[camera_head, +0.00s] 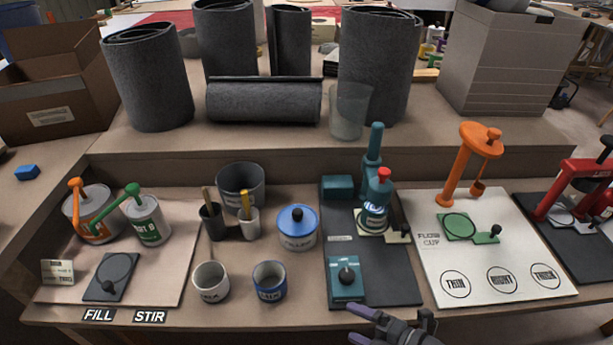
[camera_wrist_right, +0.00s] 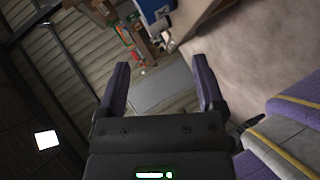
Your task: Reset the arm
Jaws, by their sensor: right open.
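My right gripper (camera_head: 388,327) is at the bottom edge of the head view, in front of the bench's front edge. It is open, with nothing between its fingers. In the right wrist view the two purple fingers of the right gripper (camera_wrist_right: 164,88) stand apart and empty, with a wooden floor behind them. My left gripper is in neither view.
The bench holds orange and green pump cans (camera_head: 150,232), small cups (camera_head: 211,281), a blue-lidded pot (camera_head: 297,228), a teal device (camera_head: 346,278), an orange stand (camera_head: 455,172) on a white board (camera_head: 425,265) and a red press (camera_head: 563,185).

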